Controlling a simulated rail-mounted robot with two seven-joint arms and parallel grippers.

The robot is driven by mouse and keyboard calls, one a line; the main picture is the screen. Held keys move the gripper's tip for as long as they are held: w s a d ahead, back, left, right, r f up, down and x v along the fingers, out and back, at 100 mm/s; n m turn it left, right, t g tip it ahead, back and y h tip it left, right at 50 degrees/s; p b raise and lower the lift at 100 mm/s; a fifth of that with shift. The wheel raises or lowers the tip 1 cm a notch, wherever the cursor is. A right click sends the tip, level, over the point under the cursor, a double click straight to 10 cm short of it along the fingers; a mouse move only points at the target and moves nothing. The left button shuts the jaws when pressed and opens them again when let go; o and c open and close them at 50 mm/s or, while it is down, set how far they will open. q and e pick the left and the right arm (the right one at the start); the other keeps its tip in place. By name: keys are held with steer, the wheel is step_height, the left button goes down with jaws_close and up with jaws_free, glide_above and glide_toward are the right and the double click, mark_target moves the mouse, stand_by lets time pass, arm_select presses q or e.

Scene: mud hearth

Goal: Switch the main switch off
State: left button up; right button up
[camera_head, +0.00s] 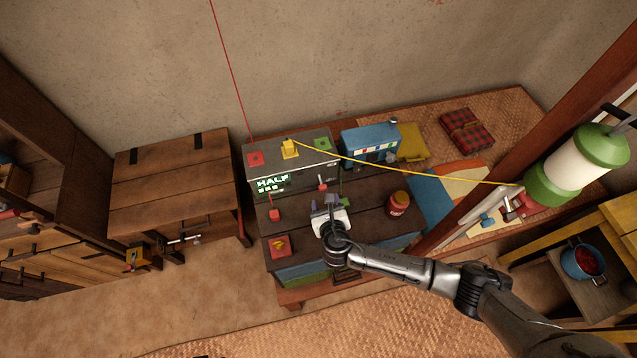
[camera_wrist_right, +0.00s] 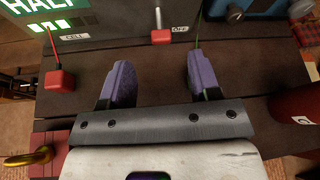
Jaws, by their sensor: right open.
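The main switch (camera_head: 322,183) is a small metal lever with a red knob on the front of a grey box (camera_head: 318,159). In the right wrist view the lever (camera_wrist_right: 160,37) points down, and an "OFF" label (camera_wrist_right: 180,30) is to its right. My right gripper (camera_head: 328,202) is over the dark wooden top in front of the box. In the wrist view its two purple fingers (camera_wrist_right: 160,80) are apart and empty. The lever lies ahead of the gap between them, not touching either finger. My left gripper is out of view.
The box shows a lit "HALF" display (camera_head: 272,183). A red block (camera_head: 274,215) on a red wire is to the left, a red jar (camera_head: 398,204) to the right. A blue box (camera_head: 369,147) stands beside the grey one. A yellow cable (camera_head: 420,170) runs right toward a green-and-white lantern (camera_head: 578,165).

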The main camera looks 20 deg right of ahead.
mark_target(321, 183)
steer(key=b+x, duration=0.1)
steer(key=x, duration=0.7)
steer(key=shift+w, duration=0.15)
steer(key=shift+w+d+f, duration=0.1)
steer(key=shift+w+f, duration=0.2)
steer(key=shift+w, duration=0.25)
